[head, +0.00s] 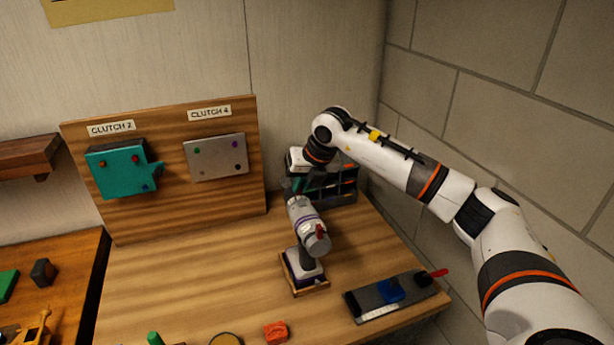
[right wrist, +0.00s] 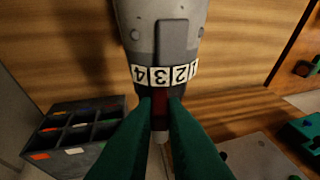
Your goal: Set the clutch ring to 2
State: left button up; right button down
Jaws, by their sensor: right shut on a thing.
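The drill (head: 303,218) is grey and white and stands upright on its battery base in a wooden cradle (head: 311,291). In the right wrist view its clutch ring (right wrist: 162,75) shows as a white band with upside-down 4, 3 and 2. A raised grey ridge (right wrist: 172,40) on the drill body ends at the band between 3 and 2. My right gripper (right wrist: 160,108) is shut on a dark red part just below the band, seemingly part of the clutch ring. In the head view this gripper is at the drill's nose, partly hidden. My left gripper is out of view.
A wooden board behind carries a teal plate (head: 122,170) under "CLUTCH 2" and a grey plate (head: 217,158) under "CLUTCH 4". A divided dark bin (right wrist: 80,128) stands near the drill. A dark tray (head: 365,302) lies front right.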

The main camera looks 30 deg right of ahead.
jog(key=shift+w+a+r+h, duration=0.15)
jog(key=shift+a+h, duration=0.4)
jog(key=shift+h, duration=0.25)
jog(key=shift+w+a+n+g+h+b, duration=0.1)
jog(key=shift+a+n+g+h+b, duration=0.25)
jog(key=shift+h, duration=0.4)
jog(key=shift+w+a+n+g+h+b, duration=0.15)
jog(key=shift+a+g+h+b, duration=0.2)
jog(key=shift+h, duration=0.4)
jog(key=shift+a, duration=0.1)
jog(key=shift+s, duration=0.1)
jog(key=c, duration=1.5)
grip_release()
jog(key=b+v, duration=0.2)
jog(key=v, duration=0.9)
jog(key=shift+s+a+r, duration=0.25)
